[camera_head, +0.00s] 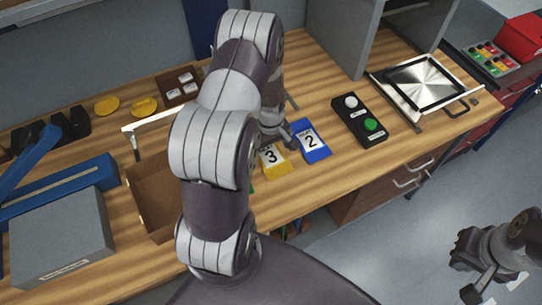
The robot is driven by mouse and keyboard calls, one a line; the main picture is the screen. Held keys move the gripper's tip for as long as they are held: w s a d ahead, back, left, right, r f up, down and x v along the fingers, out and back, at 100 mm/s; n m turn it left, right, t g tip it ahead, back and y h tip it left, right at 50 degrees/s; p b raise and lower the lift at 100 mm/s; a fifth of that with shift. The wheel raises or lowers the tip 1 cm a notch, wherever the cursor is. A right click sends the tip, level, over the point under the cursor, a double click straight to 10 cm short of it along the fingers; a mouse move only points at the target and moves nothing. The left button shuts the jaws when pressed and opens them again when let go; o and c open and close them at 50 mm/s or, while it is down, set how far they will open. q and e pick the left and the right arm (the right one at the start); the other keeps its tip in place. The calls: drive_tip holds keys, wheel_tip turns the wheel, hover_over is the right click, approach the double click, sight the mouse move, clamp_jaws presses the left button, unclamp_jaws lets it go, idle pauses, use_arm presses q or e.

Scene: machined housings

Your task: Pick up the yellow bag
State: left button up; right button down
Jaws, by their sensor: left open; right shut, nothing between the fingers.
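The yellow bag (277,168), marked "3", lies on the wooden bench, partly hidden by my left arm. A blue bag (313,150), marked "2", lies just right of it. My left gripper (283,137) is open and low at the far edge of the yellow bag. The arm hides much of this gripper, and I cannot tell whether it touches the bag. My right gripper (472,292) is shut and empty, over the floor at the lower right.
A black box with white and green buttons (360,125) stands right of the bags. A metal-plated fixture (422,82) is farther right. A brown open tray (152,205) and a grey box (60,235) stand on the left. Bare bench lies in front of the blue bag.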

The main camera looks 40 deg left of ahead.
sight(271, 156)
use_arm(q)
wheel_tip(271, 156, down, 3)
drive_tip(key=shift+w+r, duration=0.1)
drive_tip(key=shift+w, duration=0.05)
drive_tip(key=shift+w+d+f, duration=0.1)
drive_tip(key=shift+f, duration=0.3)
drive_tip(key=c, duration=0.9)
drive_tip(key=shift+r, duration=0.15)
